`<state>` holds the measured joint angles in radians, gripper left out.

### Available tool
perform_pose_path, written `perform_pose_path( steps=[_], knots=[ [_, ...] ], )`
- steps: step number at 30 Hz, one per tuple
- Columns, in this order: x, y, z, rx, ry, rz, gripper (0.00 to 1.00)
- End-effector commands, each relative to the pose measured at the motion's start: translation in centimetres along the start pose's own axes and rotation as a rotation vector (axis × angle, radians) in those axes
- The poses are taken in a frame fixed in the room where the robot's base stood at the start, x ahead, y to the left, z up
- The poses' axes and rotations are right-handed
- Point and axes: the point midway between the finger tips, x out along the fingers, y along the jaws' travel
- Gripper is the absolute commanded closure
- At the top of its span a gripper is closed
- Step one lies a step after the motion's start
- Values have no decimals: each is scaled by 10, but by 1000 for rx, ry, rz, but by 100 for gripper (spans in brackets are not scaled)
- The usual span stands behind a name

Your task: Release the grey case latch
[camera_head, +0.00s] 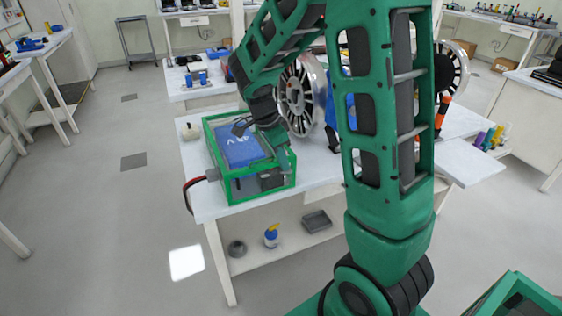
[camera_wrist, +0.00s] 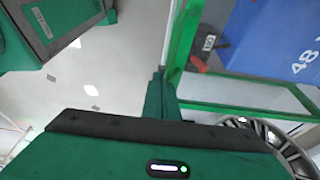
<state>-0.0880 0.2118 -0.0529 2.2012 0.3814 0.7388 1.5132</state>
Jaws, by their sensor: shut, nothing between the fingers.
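A green-framed case (camera_head: 233,190) stands near the left end of a white table, with a blue block (camera_head: 238,146) inside its clear walls. A dark grey piece (camera_head: 271,181) shows at the case's front right; I cannot tell if it is the latch. My gripper (camera_head: 287,163) is at the case's right front corner, shut and empty; whether it touches the case is unclear. In the wrist view my gripper (camera_wrist: 163,88) is beside a green frame bar (camera_wrist: 183,42). Behind the bar are the blue block (camera_wrist: 275,35), marked 48, and a red-and-black part (camera_wrist: 200,65).
A large spoked wheel (camera_head: 296,98) stands just behind the case; it also shows in the wrist view (camera_wrist: 286,145). A red and black cable (camera_head: 194,184) leaves the case's left side. A small knob-topped item (camera_head: 191,132) sits to the left. Floor left of the table is clear.

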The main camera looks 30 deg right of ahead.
Motion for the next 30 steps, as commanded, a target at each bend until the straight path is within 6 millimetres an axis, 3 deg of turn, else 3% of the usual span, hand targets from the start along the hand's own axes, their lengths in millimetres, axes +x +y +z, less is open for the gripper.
perform_pose_path(
  steps=[23, 30],
  knots=[
    [-16, 0, -5, 0, 0, -1, 100],
    [-38, -2, -20, 4, 0, -2, 100]
  ],
)
